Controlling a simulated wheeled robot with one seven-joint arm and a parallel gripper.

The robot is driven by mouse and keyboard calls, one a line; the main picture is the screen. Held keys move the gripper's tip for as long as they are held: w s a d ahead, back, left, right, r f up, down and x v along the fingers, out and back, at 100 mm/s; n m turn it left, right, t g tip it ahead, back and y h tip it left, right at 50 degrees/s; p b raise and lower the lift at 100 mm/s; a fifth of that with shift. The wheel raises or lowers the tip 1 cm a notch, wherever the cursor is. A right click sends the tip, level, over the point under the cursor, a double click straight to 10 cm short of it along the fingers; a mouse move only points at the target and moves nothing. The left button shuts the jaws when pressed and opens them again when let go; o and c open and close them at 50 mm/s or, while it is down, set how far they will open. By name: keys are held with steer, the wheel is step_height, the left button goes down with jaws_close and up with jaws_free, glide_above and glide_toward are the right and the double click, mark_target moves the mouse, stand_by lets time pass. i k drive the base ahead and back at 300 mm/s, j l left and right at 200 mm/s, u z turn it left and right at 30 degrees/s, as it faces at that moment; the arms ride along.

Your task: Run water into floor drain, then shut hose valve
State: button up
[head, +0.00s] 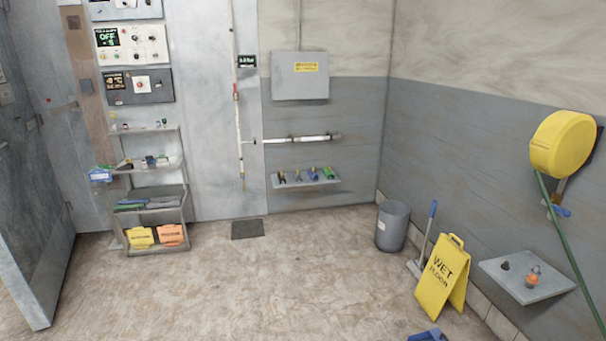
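A yellow hose reel (563,145) is mounted on the right wall. A green hose (566,243) hangs from it and runs down out of the picture at the right edge; its end is hidden. A small blue handle (561,211), which looks like the hose valve, sits on the wall just below the reel. It is too small to tell whether it is open or shut. A dark square (247,229) lies flat on the floor by the back wall; I cannot tell whether it is the drain or a mat. No running water shows. My gripper is not in view.
A yellow wet-floor sign (442,277), a blue-handled tool (428,236) and a grey bin (392,227) stand along the right wall. A small shelf (513,291) juts out below the reel. A blue object (428,335) is cut off at the bottom. The middle floor is clear.

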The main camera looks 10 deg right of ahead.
mark_target(566, 213)
steer(key=i+j, duration=0.1)
steer(key=i, duration=1.75)
steer(key=i+z, duration=0.4)
steer(key=i+j+z, duration=0.15)
steer(key=i+z, duration=0.25)
steer(key=i, duration=0.15)
steer(key=i+l+z, duration=0.1)
steer(key=z, duration=0.35)
steer(key=i+z, duration=0.3)
steer(key=z, duration=0.15)
steer(key=i+j+z, duration=0.1)
steer(key=z, duration=0.3)
steer(key=i+j+z, duration=0.15)
steer(key=z, duration=0.3)
steer(key=i, duration=0.1)
